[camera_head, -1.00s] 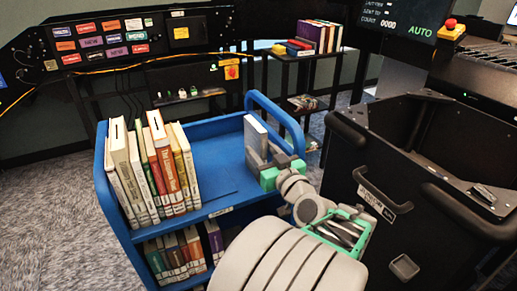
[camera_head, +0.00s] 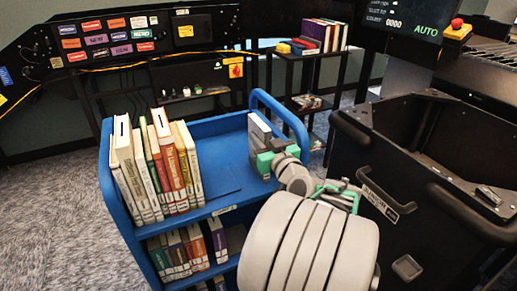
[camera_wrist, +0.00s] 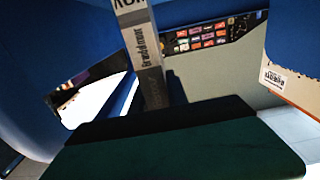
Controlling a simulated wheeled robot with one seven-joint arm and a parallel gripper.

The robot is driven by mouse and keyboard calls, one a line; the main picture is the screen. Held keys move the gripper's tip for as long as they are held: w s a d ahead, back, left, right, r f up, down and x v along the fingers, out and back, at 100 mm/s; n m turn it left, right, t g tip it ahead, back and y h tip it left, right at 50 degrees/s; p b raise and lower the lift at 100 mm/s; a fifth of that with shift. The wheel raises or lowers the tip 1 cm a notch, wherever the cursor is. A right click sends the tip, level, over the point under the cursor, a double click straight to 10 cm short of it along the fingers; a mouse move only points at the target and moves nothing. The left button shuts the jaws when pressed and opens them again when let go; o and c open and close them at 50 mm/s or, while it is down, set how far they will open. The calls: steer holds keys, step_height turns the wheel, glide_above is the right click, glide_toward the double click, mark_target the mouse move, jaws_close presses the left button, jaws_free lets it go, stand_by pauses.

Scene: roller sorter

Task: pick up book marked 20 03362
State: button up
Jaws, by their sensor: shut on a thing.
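A slim book with a grey-white cover (camera_head: 259,130) stands upright at the right end of the blue cart's top shelf (camera_head: 222,168). My gripper (camera_head: 268,150) is at its right side, shut on it. In the wrist view the grey spine (camera_wrist: 146,55) rises past the dark green finger (camera_wrist: 180,147), with printed lettering along it. The number 20 03362 cannot be read.
Several upright books (camera_head: 160,165) fill the left of the top shelf; more books (camera_head: 185,250) stand on the lower shelf. The shelf's middle is clear. A black bin (camera_head: 400,180) stands close to the right. The cart's raised blue end rail (camera_head: 285,108) is beside the held book.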

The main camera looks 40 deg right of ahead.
jaws_close()
